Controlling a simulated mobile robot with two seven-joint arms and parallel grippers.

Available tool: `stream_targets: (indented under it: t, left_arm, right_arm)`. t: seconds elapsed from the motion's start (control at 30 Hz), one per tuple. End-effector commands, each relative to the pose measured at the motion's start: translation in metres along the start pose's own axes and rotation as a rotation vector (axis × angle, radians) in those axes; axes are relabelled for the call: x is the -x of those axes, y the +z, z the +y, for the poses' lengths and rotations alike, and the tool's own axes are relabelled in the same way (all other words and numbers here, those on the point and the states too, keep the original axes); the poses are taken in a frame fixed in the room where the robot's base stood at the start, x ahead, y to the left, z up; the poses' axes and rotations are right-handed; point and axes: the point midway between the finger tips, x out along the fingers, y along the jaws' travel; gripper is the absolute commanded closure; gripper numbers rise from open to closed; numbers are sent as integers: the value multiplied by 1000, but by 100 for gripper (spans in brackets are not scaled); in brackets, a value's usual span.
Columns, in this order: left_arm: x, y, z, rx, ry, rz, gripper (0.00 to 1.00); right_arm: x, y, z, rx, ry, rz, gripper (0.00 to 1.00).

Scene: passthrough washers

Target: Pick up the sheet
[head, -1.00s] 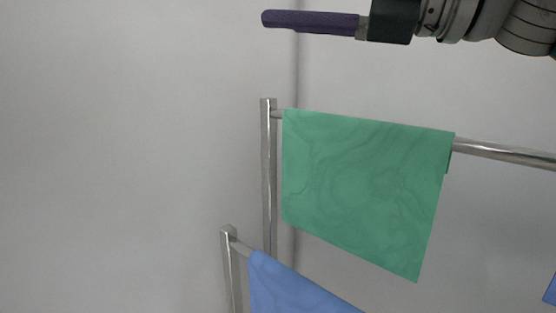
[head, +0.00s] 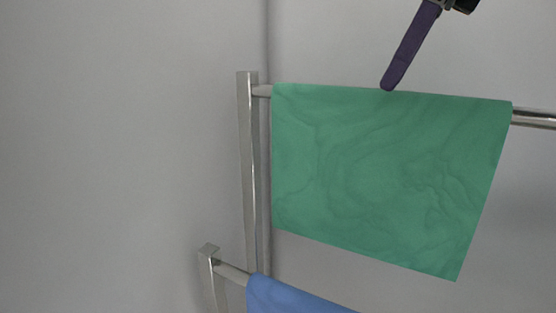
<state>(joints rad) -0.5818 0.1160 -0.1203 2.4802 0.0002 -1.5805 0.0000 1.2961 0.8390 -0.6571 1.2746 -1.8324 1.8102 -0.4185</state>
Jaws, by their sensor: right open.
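A green sheet (head: 385,180) hangs draped over the upper metal rail in the middle of the head view. A blue sheet (head: 290,298) hangs on a lower rail, cut off by the bottom edge. My right gripper (head: 388,86) comes in from the top right, pointing down and left. Its purple finger ends at the top edge of the green sheet. It is open and holds nothing; only one finger outline shows. I cannot tell whether the fingertip touches the sheet. My left gripper is not in view.
The metal rack has an upright post (head: 249,170) left of the green sheet and a shorter post (head: 210,275) at lower left. The bare upper rail (head: 535,118) runs out to the right. Plain grey walls meet behind the rack.

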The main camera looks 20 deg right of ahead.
Motion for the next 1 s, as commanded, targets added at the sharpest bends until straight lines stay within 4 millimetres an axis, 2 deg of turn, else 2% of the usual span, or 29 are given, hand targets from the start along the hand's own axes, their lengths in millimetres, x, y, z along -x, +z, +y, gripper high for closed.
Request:
stream_targets:
  t: [0.17, 0.3, 0.43, 0.67, 1.0]
  left_arm:
    - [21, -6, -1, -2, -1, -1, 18]
    - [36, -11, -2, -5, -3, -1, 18]
    - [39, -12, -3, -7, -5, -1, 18]
    - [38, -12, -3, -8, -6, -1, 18]
    - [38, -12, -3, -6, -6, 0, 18]
  right_arm:
    - [-14, 3, 1, 0, 5, 5, 18]
    - [-35, 4, 1, -1, 6, 2, 18]
    - [-49, 3, 0, -2, 3, 1, 18]
    - [-52, 3, 0, -1, 1, -2, 18]
    - [-52, 3, 0, -1, 1, -1, 55]
